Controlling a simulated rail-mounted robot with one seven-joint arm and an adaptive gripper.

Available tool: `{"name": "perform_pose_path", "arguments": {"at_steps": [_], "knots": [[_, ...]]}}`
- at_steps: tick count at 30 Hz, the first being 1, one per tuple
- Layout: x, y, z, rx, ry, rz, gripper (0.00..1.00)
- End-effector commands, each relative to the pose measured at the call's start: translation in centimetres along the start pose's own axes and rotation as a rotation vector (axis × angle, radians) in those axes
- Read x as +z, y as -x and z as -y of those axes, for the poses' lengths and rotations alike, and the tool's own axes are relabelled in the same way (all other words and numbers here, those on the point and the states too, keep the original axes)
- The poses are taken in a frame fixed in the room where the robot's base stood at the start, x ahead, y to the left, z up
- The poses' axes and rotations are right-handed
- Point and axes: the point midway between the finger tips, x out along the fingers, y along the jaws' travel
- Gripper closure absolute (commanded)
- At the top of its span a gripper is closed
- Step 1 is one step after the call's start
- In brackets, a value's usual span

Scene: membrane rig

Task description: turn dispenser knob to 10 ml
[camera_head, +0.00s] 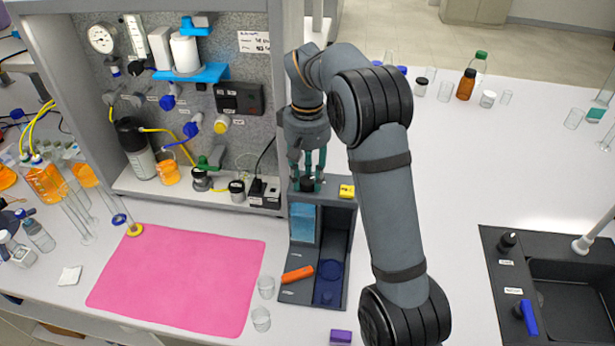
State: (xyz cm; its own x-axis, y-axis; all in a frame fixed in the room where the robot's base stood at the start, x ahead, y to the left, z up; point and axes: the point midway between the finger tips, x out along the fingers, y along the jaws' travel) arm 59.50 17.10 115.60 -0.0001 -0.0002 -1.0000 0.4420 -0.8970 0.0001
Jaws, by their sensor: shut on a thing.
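The dispenser (340,254) is a dark grey box-shaped unit on the white bench, with a blue window (304,223) on its left side. A small black knob (309,185) sits on its top, left of a yellow block (347,191). My gripper (308,181) points down over the dispenser top, its green fingers shut around the black knob. The fingers partly hide the knob, and its scale and setting cannot be read.
A grey panel rig (185,110) with valves and bottles stands at the left back. A pink mat (178,278) lies at front left, with small clear cups (261,319) beside it. A black sink (570,285) is at right. The bench right of my arm is mostly clear.

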Motion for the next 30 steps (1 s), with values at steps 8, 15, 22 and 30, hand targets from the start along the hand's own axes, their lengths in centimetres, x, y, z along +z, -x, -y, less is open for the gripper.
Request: {"name": "perform_pose_path", "arguments": {"at_steps": [8, 15, 22, 30], "knots": [[-0.03, 0.07, 0.0, 0.0, -0.017, -0.001, 0.94], [-0.03, 0.07, 0.0, -0.001, -0.017, -0.001, 0.67], [-0.01, 0.04, 0.0, 0.0, -0.015, -0.001, 0.53], [0.0, 0.01, -0.01, 0.0, -0.014, 0.0, 0.49]]}}
